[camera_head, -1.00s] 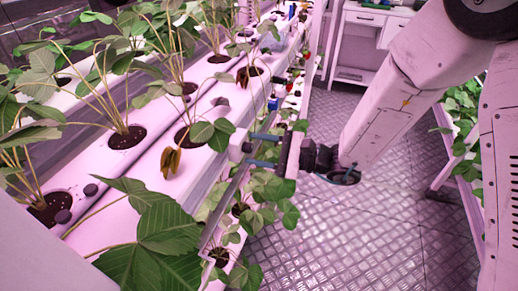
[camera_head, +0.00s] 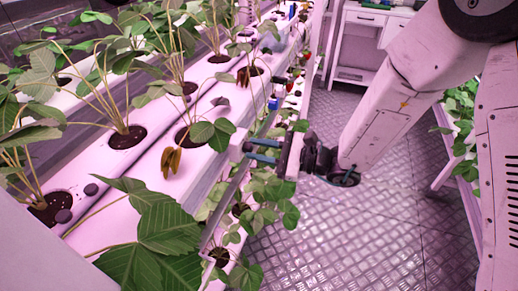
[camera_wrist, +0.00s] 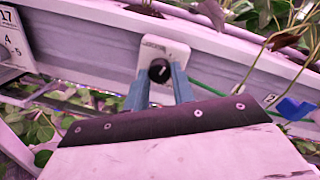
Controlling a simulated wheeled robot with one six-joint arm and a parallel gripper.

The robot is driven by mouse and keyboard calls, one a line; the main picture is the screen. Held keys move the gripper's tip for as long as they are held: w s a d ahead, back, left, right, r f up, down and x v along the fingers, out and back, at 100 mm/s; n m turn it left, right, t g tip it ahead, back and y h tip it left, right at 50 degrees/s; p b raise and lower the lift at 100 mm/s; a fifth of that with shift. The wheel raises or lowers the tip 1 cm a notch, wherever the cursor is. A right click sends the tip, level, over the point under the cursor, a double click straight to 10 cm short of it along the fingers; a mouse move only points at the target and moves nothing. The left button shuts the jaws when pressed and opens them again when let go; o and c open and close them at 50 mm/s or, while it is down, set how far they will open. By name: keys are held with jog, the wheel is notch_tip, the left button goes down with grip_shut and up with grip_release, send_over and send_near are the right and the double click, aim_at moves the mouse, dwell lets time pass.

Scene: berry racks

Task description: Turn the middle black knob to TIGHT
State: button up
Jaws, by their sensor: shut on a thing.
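In the wrist view, a round black knob (camera_wrist: 159,71) sits on a small pale plate (camera_wrist: 178,52) on the side of a white rack channel. Small marks above the knob are too small to read. The two blue-grey fingers of my gripper (camera_wrist: 159,82) are shut on the knob, one on each side. In the head view, my gripper (camera_head: 252,151) reaches left from my arm to the rack's side, and the knob (camera_head: 247,147) shows dark at the fingertips. The knob's pointing direction cannot be told.
White rack channels (camera_head: 110,180) with strawberry plants run along the left; leaves hang below my gripper. In the wrist view, a numbered sign (camera_wrist: 10,40) is at left and a blue part (camera_wrist: 295,108) at right. The metal floor (camera_head: 340,240) to the right is clear.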

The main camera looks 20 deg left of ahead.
jog(key=m, duration=0.4)
jog(key=shift+f+m, duration=0.1)
jog(key=shift+m, duration=0.3)
jog(key=m+t, duration=0.1)
jog(key=m, duration=0.4)
jog(key=shift+y, duration=0.4)
jog(key=m, duration=0.4)
jog(key=shift+s+m+t, duration=0.1)
jog(key=shift+m+t, duration=0.6)
jog(key=shift+m, duration=1.8)
jog(key=o, duration=1)
